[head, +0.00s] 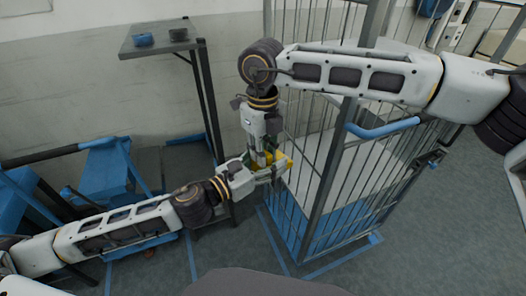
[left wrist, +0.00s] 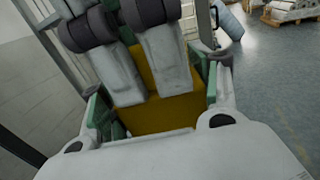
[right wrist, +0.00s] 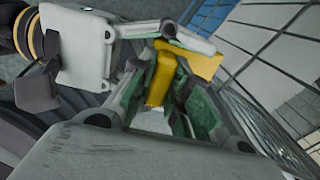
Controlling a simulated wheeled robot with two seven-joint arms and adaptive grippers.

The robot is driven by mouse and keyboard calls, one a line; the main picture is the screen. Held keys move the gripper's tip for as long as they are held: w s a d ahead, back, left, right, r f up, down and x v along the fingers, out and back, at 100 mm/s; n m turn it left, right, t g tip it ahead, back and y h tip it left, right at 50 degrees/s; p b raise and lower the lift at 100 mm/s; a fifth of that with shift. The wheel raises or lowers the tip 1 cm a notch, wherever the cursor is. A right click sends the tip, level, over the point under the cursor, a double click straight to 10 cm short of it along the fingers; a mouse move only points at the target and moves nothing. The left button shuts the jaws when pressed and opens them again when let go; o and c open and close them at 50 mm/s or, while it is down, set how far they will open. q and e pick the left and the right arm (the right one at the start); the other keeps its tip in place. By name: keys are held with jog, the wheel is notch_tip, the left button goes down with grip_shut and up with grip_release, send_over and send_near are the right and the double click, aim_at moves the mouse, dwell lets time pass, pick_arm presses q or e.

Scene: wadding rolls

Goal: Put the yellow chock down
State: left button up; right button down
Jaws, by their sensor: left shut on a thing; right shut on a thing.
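The yellow chock (head: 283,161) is in the middle of the head view, held in the air beside the wire cage trolley. My left gripper (head: 262,173) comes in from the left and is shut on it. My right gripper (head: 264,158) comes down from above and is also shut on it. In the left wrist view the chock (left wrist: 165,105) sits between the green-padded fingers, partly covered by my other gripper. In the right wrist view the chock (right wrist: 160,78) shows between the fingers, with part of it sticking out to the right. Both grippers hide much of it.
The cage trolley (head: 335,160) with blue lower edges stands right beside the grippers. Blue equipment (head: 105,170) stands at left. Blue lines mark the floor.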

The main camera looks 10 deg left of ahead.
pick_arm(q)
jog(key=o, duration=1.4)
jog(key=shift+c, duration=0.2)
